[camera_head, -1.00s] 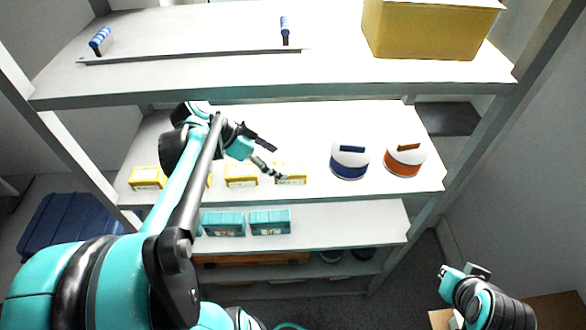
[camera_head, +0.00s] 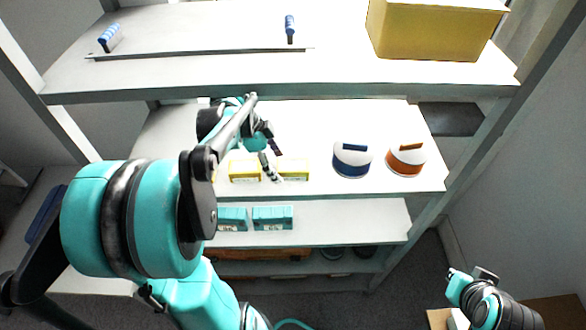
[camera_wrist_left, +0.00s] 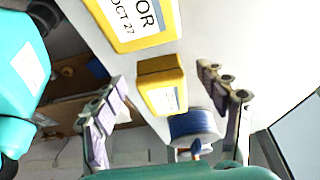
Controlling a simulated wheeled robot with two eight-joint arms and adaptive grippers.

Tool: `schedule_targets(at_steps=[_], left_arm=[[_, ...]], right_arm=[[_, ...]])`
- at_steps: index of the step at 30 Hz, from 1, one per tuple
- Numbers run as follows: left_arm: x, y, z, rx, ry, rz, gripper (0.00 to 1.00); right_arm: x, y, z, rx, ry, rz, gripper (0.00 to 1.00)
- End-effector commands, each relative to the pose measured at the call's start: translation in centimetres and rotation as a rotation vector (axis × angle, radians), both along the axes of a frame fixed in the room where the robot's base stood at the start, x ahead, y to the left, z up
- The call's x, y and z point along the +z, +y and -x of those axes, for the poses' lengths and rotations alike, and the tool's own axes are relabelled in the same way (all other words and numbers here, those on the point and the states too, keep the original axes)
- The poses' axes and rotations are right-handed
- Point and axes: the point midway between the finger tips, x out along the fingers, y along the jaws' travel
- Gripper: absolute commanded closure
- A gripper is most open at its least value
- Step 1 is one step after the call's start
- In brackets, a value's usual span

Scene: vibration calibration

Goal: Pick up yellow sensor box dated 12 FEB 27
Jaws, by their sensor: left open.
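Two yellow sensor boxes show on the middle shelf in the head view, a left one (camera_head: 244,172) and a right one (camera_head: 294,170); my left arm hides the shelf further left. My left gripper (camera_head: 273,161) is open, its fingers above and between these two boxes. In the left wrist view one yellow box (camera_wrist_left: 162,92) lies between the open fingers (camera_wrist_left: 163,80), apart from them; its label is too small to read. A nearer yellow box (camera_wrist_left: 137,22) at the top reads "OCT 27". My right gripper (camera_head: 472,280) is low at right, its jaws unclear.
Teal boxes (camera_head: 272,218) sit on the shelf below.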

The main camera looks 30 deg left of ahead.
Motion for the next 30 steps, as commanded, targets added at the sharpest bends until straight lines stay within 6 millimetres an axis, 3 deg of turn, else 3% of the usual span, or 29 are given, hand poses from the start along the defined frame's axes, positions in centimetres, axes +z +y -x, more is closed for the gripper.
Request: schedule_targets(at_steps=[8, 12, 30], left_arm=[[-0.2, -3.9, -2.2, -0.003, -0.001, -0.001, 0.26], [-1.1, -4.0, -2.3, 0.0, -0.001, 0.0, 0.26], [-1.5, -4.0, -2.3, 0.0, -0.001, 0.001, 0.26]], right_arm=[[0.0, 0.0, 0.0, 0.0, 0.0, 0.0, 1.0], [-0.2, 0.0, 0.0, 0.0, 0.0, 0.0, 1.0], [-0.5, 0.0, 0.0, 0.0, 0.0, 0.0, 1.0]])
